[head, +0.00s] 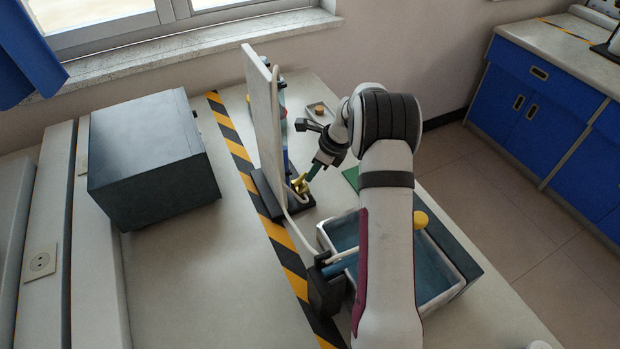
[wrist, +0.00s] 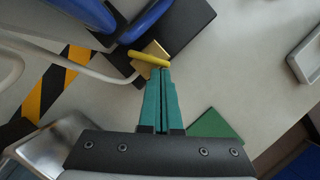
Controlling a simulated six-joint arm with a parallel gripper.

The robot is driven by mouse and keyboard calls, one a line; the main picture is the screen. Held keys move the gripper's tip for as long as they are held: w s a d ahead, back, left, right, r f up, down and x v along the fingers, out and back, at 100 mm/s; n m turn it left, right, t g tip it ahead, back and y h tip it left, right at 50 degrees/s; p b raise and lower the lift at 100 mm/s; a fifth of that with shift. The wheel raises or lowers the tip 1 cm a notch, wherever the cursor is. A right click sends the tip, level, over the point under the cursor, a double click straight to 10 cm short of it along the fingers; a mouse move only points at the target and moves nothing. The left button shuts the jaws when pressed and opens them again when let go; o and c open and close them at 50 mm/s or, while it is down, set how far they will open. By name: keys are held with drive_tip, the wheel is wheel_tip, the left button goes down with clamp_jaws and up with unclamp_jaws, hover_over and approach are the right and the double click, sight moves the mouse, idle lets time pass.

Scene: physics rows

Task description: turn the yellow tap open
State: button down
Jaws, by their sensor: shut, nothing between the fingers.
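The yellow tap (head: 299,186) is low on the right face of an upright white panel, above a dark base. In the wrist view its yellow bar handle (wrist: 148,58) lies slanted across a brass-coloured body (wrist: 155,47). My gripper (head: 309,177) has its green fingers together with nothing between them. In the wrist view the fingertips (wrist: 160,70) are right at the right half of the handle. I cannot tell whether they touch it. Part of the tap is hidden by my fingers in the head view.
The white panel (head: 262,120) stands just left of the tap. A pale hose (wrist: 75,65) runs to the tap. A blue-lined basin (head: 345,237) and a yellow knob (head: 420,219) are nearer the camera. A dark box (head: 150,155) is at left. A green pad (wrist: 215,129) lies flat nearby.

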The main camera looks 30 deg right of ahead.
drive_tip(key=shift+w+d+n+g+y, duration=0.1)
drive_tip(key=shift+w+n+g+y, duration=0.1)
drive_tip(key=shift+n, duration=0.5)
drive_tip(key=shift+w+n+g+y, duration=0.2)
drive_tip(key=shift+n, duration=0.5)
idle(1.3)
drive_tip(key=shift+w+n+g+y, duration=0.15)
drive_tip(key=shift+w+n+g, duration=0.1)
drive_tip(key=shift+n, duration=0.45)
drive_tip(key=shift+w+n+g+y, duration=0.15)
drive_tip(key=shift+n+g, duration=0.1)
drive_tip(key=shift+n, duration=0.45)
idle(3.1)
